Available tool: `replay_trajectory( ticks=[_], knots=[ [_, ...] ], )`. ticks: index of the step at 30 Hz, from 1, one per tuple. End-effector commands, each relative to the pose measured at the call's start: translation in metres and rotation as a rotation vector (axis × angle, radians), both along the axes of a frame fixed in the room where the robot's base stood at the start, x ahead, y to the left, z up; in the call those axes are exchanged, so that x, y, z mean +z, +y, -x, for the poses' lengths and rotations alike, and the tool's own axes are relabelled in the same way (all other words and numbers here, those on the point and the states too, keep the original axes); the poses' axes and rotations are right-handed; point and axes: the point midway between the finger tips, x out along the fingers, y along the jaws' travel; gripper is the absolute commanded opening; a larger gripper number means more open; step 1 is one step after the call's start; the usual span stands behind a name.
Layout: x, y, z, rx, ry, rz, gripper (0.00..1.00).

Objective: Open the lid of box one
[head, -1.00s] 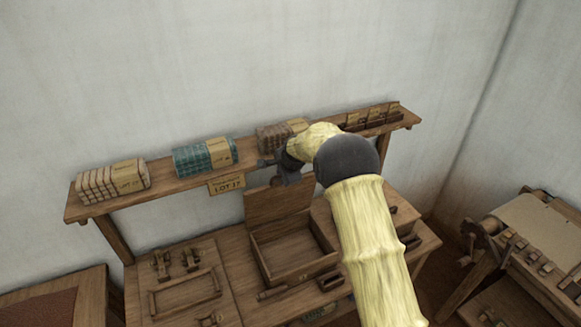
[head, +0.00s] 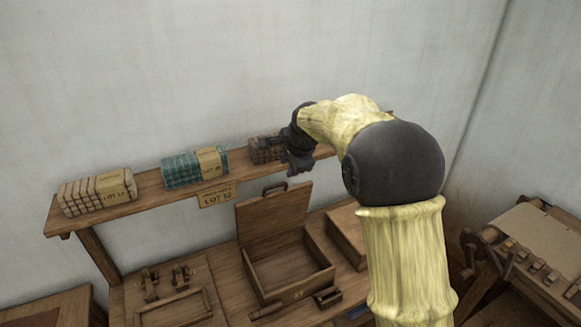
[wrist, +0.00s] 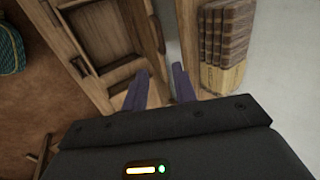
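An open wooden box (head: 290,282) stands on the bench in the head view, its empty inside showing. Its lid (head: 272,222) stands up at the back, leaning slightly backward, with a dark handle (head: 274,188) on its top edge. I cannot read a number on the box. My gripper (head: 296,163) is above the lid, near the shelf, and apart from the handle. In the wrist view, its two fingers (wrist: 158,88) are spread with nothing between them. Wooden box or bench parts (wrist: 98,35) show left of the fingers there.
A second, shut box (head: 347,236) stands right of the open one, partly behind my arm. The shelf (head: 146,188) carries a striped bundle (head: 97,193), a teal bundle (head: 195,167) and a brown bundle (head: 264,150) close to my gripper. A hanging label (head: 217,196) is below.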

Motion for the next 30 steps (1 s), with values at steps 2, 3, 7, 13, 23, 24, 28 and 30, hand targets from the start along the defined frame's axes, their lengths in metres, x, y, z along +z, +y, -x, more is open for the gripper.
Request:
replay_trajectory(
  ticks=[2, 3, 7, 13, 23, 24, 28, 30],
  knots=[
    [0.006, -0.002, 0.004, 0.000, -0.001, -0.001, 0.28],
    [0.009, -0.003, 0.005, 0.000, -0.001, -0.001, 0.28],
    [0.012, -0.004, 0.006, -0.001, 0.001, 0.000, 0.28],
    [0.012, -0.004, 0.006, -0.001, 0.001, 0.000, 0.22],
    [-0.008, -0.057, 0.040, 0.118, -0.004, 0.129, 0.00],
    [-0.013, -0.071, 0.052, 0.157, -0.003, 0.164, 0.00],
    [-0.034, -0.115, 0.096, 0.302, 0.004, 0.284, 0.00],
    [-0.044, -0.136, 0.123, 0.388, 0.011, 0.344, 0.00]
  ],
)
